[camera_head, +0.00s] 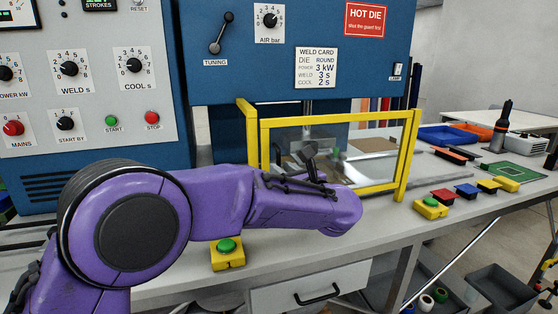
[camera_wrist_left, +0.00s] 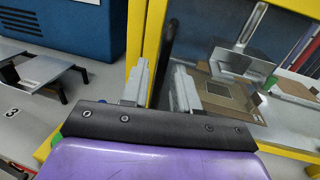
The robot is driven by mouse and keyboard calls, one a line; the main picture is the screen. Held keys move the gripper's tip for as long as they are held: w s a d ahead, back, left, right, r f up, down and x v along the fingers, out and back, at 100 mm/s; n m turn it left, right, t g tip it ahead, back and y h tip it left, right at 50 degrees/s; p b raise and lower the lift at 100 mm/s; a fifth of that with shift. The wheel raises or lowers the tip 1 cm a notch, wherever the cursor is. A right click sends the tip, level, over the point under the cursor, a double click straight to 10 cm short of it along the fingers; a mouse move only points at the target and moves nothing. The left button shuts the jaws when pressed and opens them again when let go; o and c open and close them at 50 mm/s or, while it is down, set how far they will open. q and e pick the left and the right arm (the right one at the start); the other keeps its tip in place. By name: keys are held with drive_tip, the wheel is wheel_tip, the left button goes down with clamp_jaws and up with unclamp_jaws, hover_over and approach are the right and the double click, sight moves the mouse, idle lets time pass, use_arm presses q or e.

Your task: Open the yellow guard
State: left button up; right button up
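The yellow guard (camera_head: 335,118) is a yellow frame with a clear pane, standing down in front of the press's work area. In the left wrist view its yellow post (camera_wrist_left: 136,35) rises left of centre, with a dark upright bar (camera_wrist_left: 166,55), seemingly its handle, to the right. My left gripper (camera_head: 312,160) is in front of the guard's pane. In the wrist view its two grey fingers (camera_wrist_left: 160,84) are apart, with the dark bar between them and narrow gaps showing. Whether they touch the bar is unclear. My right gripper is not in view.
A green button in a yellow box (camera_head: 227,254) sits on the bench below my left arm; another (camera_head: 430,208) is right of the guard. The blue control cabinet (camera_head: 90,100) stands at left. Coloured blocks and a green board (camera_head: 515,172) lie at right.

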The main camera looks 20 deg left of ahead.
use_arm(q)
drive_tip(key=x, duration=0.3)
drive_tip(key=shift+w+f, duration=0.1)
drive_tip(key=shift+w, duration=0.1)
drive_tip(key=shift+c, duration=0.3)
clamp_jaws()
